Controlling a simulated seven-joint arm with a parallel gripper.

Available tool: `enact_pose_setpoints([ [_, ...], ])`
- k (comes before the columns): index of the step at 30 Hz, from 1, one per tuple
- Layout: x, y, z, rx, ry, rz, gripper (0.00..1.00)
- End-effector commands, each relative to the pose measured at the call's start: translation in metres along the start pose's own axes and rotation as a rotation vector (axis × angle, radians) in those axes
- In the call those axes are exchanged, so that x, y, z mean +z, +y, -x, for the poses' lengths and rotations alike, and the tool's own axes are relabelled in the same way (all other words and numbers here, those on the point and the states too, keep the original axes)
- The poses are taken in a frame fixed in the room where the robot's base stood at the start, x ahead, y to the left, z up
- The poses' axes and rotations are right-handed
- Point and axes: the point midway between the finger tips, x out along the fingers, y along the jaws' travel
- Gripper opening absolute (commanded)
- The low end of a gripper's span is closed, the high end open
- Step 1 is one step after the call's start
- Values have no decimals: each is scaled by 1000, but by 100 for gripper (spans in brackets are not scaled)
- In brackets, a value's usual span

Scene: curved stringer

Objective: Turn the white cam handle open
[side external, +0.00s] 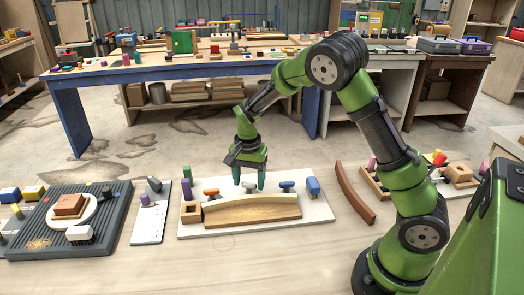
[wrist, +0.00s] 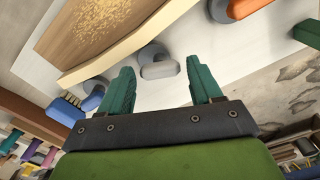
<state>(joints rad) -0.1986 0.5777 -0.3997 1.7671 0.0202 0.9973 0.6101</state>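The white cam handle (wrist: 160,69) is a small pale, rounded lever on a grey pivot, seen in the wrist view just ahead of my fingers. It sits on the white board (side external: 310,212) behind the curved wooden stringer (side external: 252,210), between the orange handle (side external: 211,192) and the blue handle (side external: 287,185). My gripper (side external: 249,180) points down over this middle spot with its two green fingers apart. Nothing is held between the fingers. In the side view the fingers partly hide the white handle, and contact with it cannot be told.
A curved brown strip (side external: 354,194) lies to the right. A dark grey tray (side external: 98,240) holds a round fixture at the left.

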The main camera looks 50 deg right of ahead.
Motion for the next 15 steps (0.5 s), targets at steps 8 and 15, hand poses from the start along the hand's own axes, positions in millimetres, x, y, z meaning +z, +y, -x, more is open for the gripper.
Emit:
enact_pose_setpoints([
  [8,0,0,0,0,0,0,21],
  [15,0,0,0,0,-1,127,18],
])
